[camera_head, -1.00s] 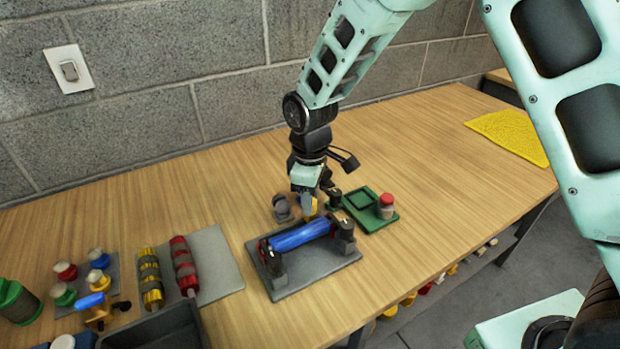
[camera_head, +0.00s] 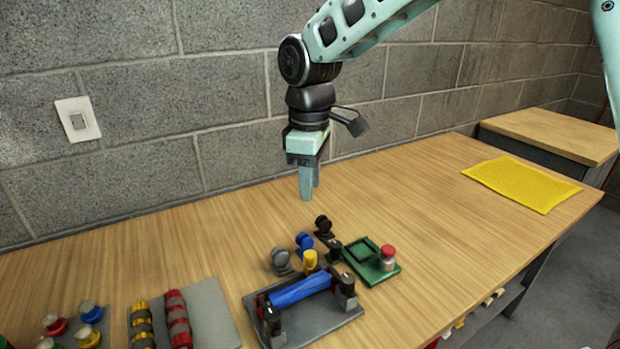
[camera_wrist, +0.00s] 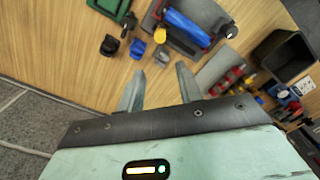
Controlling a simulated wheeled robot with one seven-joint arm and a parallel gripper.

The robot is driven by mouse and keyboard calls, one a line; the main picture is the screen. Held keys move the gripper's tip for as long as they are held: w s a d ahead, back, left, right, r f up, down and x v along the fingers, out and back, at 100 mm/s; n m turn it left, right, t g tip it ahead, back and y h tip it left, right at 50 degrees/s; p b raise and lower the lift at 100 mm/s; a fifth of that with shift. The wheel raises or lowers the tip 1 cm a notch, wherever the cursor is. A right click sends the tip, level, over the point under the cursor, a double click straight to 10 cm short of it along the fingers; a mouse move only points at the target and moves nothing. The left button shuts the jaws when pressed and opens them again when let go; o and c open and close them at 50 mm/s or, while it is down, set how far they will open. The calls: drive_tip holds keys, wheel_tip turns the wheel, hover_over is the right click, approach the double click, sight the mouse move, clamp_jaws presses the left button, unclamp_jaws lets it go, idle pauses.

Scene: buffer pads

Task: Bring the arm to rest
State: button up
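My gripper (camera_head: 307,190) hangs fingers down above the back of the wooden table (camera_head: 430,220), clear of everything on it. In the wrist view its two fingers (camera_wrist: 160,70) stand apart with nothing held between them. In front of and below it, a blue roller (camera_head: 299,289) lies across a dark grey stand (camera_head: 318,327). Just behind the stand are small yellow (camera_head: 310,260), blue (camera_head: 304,242), black (camera_head: 323,226) and grey (camera_head: 282,261) knob-like pieces. The yellow piece also shows in the wrist view (camera_wrist: 160,36).
A green tray (camera_head: 384,279) with a red-capped jar (camera_head: 388,256) is right of the stand. Striped rollers (camera_head: 177,318) lie on a grey mat (camera_head: 212,315) at the left. A yellow mat (camera_head: 520,183) lies far right. A block wall (camera_head: 220,80) stands behind; the table's middle right is bare.

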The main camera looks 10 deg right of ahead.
idle(0.3)
drive_tip(key=s+d+f+m+p, duration=0.1)
drive_tip(key=s+m, duration=0.1)
drive_tip(key=s, duration=1.1)
drive_tip(key=s+f+m+p, duration=0.1)
drive_tip(key=s+m, duration=0.1)
drive_tip(key=s, duration=1.2)
drive_tip(key=shift+d+f+m+y, duration=0.3)
drive_tip(key=shift+d+f, duration=0.05)
drive_tip(key=shift+d, duration=0.05)
